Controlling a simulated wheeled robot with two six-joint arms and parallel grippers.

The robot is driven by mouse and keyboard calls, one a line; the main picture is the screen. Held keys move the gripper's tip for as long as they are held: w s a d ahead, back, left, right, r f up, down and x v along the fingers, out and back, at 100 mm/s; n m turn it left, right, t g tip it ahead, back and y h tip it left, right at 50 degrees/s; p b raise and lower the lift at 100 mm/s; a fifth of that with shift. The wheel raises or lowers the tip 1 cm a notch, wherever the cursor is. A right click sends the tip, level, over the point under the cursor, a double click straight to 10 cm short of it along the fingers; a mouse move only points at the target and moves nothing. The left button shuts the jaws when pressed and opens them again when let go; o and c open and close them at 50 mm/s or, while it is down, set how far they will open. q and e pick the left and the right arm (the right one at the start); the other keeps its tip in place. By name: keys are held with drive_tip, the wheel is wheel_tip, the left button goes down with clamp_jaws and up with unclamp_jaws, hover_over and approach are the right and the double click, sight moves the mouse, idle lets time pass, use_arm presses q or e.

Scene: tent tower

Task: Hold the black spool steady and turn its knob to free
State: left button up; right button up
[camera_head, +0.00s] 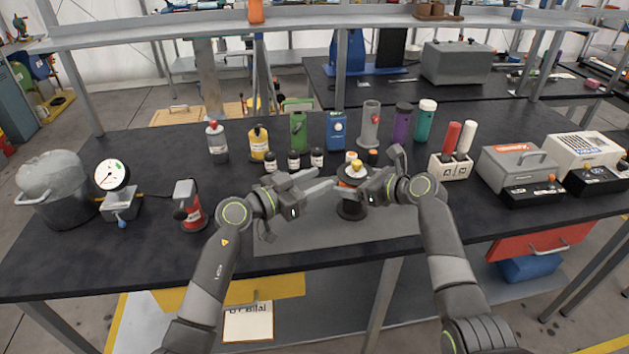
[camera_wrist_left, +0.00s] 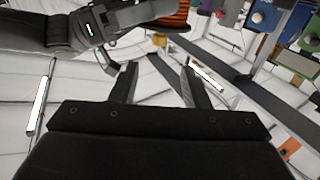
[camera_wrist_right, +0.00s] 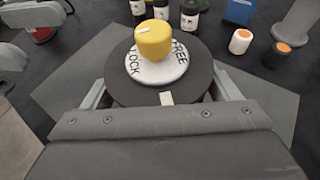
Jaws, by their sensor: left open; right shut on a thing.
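The black spool (camera_head: 351,208) stands upright on a grey mat at the bench's front middle. Its yellow knob (camera_head: 357,166) sits on top; the right wrist view shows the knob (camera_wrist_right: 153,40) on a white dial (camera_wrist_right: 170,70) lettered LOCK at left and FREE at right. My right gripper (camera_wrist_right: 158,100) is shut on the black spool (camera_wrist_right: 203,80), fingers either side of its upper part. My left gripper (camera_head: 325,188) is open and empty, just left of the spool. Orange-striped winding (camera_wrist_left: 172,18) shows at the top of the left wrist view, not between the left fingers (camera_wrist_left: 157,82).
Small dark bottles (camera_head: 294,160) and taller bottles stand behind the spool. A white block with red and white handles (camera_head: 450,167) and a grey toolbox (camera_head: 515,165) are at right. A red-and-grey device (camera_head: 190,207) and a bucket (camera_head: 58,205) are at left. The front mat (camera_head: 300,237) is clear.

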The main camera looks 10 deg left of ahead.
sight(357, 162)
use_arm(q)
drive_tip(key=shift+w, duration=0.1)
drive_tip(key=w+d+m+g+h, duration=0.1)
drive_tip(key=w+d, duration=0.1)
drive_tip(key=d, duration=0.1)
drive_tip(key=w+d+m+g+h, duration=0.1)
drive_tip(key=w+d+g, duration=0.1)
drive_tip(key=w+d, duration=0.1)
drive_tip(key=w+d+m+g+h, duration=0.1)
drive_tip(key=w+d+m, duration=0.1)
drive_tip(key=w+d, duration=0.1)
drive_tip(key=shift+f+g, duration=0.25)
drive_tip(key=shift+g, duration=0.05)
idle(0.6)
drive_tip(key=shift+a, duration=0.1)
clamp_jaws()
